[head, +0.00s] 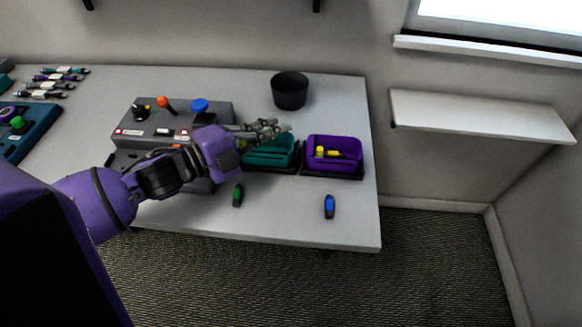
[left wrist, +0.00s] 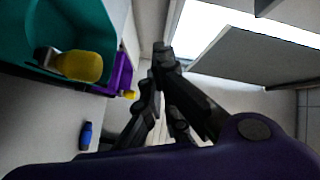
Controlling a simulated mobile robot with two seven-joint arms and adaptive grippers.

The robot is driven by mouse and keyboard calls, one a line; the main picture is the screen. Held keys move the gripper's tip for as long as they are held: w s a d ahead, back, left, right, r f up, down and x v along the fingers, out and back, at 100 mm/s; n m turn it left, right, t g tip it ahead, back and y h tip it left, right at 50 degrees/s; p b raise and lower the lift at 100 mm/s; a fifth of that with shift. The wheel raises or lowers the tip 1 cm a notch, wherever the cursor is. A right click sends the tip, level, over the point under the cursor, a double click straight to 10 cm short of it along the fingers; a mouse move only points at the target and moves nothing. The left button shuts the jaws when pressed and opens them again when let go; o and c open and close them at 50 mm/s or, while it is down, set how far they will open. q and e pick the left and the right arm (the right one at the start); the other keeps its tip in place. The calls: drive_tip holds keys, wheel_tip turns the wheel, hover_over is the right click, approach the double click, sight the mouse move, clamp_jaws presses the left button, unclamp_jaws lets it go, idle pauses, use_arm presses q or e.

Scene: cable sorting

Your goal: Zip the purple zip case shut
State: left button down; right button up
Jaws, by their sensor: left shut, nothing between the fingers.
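The purple zip case (head: 347,168) is at the right end of the table, open at the top, with yellow items inside. It also shows in the left wrist view (left wrist: 121,74), partly behind the teal case. My left gripper (head: 287,128) is shut and empty. In the head view it reaches over the back of the teal case, to the left of the purple case and apart from it. Its fingers also show in the left wrist view (left wrist: 163,58). I cannot make out a zip pull. My right gripper is not in view.
The teal case (head: 268,154) stands just left of the purple one. A black bin (head: 290,92) stands behind. A green tool (head: 237,195) and a blue tool (head: 329,207) lie in front. A grey control panel (head: 222,110) is left, partly behind my arm. A wall shelf (head: 480,115) is right.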

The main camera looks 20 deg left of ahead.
use_arm(q)
drive_tip(key=s+a+f+m+h, duration=0.1)
drive_tip(key=s+m, duration=0.1)
drive_tip(key=s, duration=0.1)
drive_tip(key=s+a+f+m+g+h, duration=0.1)
drive_tip(key=s+m, duration=0.1)
drive_tip(key=s, duration=0.1)
drive_tip(key=s+a+f+m+g+b, duration=0.1)
drive_tip(key=s+m, duration=0.1)
drive_tip(key=s, duration=0.1)
drive_tip(key=shift+s+f+m+h, duration=0.1)
drive_tip(key=shift+s+m+h, duration=0.05)
drive_tip(key=shift+m+h, duration=0.2)
drive_tip(key=p, duration=0.2)
approach(317, 150)
drive_tip(key=shift+g, duration=0.3)
drive_tip(key=x, duration=0.6)
drive_tip(key=shift+w, duration=0.3)
drive_tip(key=shift+w+d, duration=0.15)
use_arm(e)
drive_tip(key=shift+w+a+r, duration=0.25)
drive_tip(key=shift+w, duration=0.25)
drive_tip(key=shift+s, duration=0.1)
